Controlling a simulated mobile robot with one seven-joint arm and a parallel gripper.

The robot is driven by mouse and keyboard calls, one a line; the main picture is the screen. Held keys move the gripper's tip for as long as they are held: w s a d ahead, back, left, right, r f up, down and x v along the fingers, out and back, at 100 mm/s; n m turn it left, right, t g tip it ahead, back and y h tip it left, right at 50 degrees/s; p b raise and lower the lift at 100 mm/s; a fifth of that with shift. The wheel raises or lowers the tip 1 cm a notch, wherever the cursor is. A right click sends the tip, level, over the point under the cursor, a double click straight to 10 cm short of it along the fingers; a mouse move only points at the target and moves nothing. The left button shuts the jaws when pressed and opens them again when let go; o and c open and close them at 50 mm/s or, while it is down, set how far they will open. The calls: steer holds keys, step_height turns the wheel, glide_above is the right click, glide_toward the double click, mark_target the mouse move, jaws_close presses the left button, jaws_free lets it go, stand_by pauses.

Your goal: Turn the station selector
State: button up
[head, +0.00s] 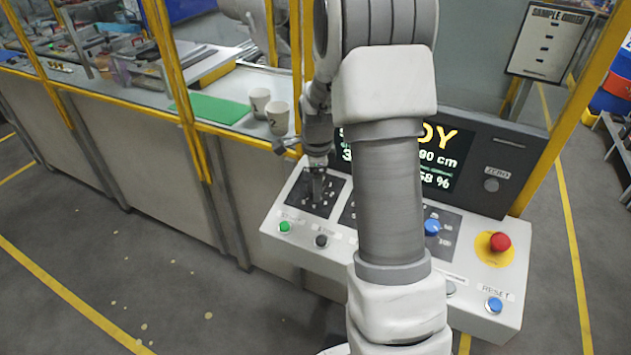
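A light grey control console (275,222) stands at the centre right. At its left end is a black dial panel (301,196) with small white marks around its middle, which looks like the station selector's panel. My gripper (317,188) points down over the middle of this panel, at or very close to its surface. The knob there is hidden by my gripper, and I cannot tell whether the fingers touch or hold it.
The console also bears a green button (284,227), a black button (321,240), a red mushroom button (500,242) and a blue reset button (493,305). A display (440,160) stands behind, partly covered by my arm. Yellow posts (180,90) and two cups (277,117) are at the left.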

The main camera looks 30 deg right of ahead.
steer(key=shift+f, duration=0.3)
jaws_close()
stand_by(0.3)
